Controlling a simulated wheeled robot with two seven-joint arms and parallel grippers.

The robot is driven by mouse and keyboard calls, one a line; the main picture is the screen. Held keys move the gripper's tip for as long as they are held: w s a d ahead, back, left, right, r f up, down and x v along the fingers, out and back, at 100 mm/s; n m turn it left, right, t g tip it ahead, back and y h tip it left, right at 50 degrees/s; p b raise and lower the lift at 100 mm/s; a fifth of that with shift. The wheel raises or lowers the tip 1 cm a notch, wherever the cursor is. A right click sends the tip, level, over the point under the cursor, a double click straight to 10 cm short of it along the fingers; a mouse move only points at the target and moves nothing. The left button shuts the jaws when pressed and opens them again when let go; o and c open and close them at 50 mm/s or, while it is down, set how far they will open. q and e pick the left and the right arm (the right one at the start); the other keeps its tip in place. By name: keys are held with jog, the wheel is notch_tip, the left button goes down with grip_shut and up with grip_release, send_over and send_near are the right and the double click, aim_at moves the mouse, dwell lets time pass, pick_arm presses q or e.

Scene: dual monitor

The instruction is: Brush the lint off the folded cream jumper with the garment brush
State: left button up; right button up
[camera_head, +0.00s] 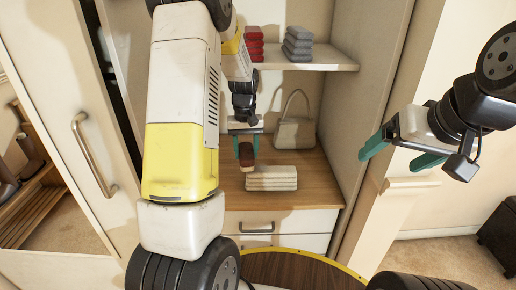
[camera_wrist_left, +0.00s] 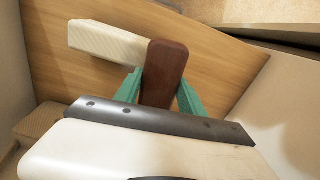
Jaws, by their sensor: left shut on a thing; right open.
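The folded cream jumper (camera_head: 272,179) lies as a layered stack on the wooden surface inside the wardrobe. It also shows in the left wrist view (camera_wrist_left: 105,41), partly behind the brush. My left gripper (camera_head: 246,143) is shut on the garment brush (camera_head: 246,158), which has a reddish-brown wooden body. The brush (camera_wrist_left: 165,68) stands between the green fingers in the left wrist view. It is at the jumper's left end in the head view; I cannot tell if they touch. Lint is too small to make out. My right gripper (camera_head: 389,160) is open and empty, outside the wardrobe at right.
A cream handbag (camera_head: 294,132) stands behind the jumper. Red folded clothes (camera_head: 254,44) and grey folded clothes (camera_head: 298,44) sit on the shelf (camera_head: 325,60) above. The wardrobe's right side panel (camera_head: 368,100) separates my right gripper from the jumper. Bare wood (camera_head: 310,190) lies right of the jumper.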

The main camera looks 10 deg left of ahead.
pick_arm(q)
jog(key=shift+a+r, duration=0.15)
jog(key=shift+r, duration=2.5)
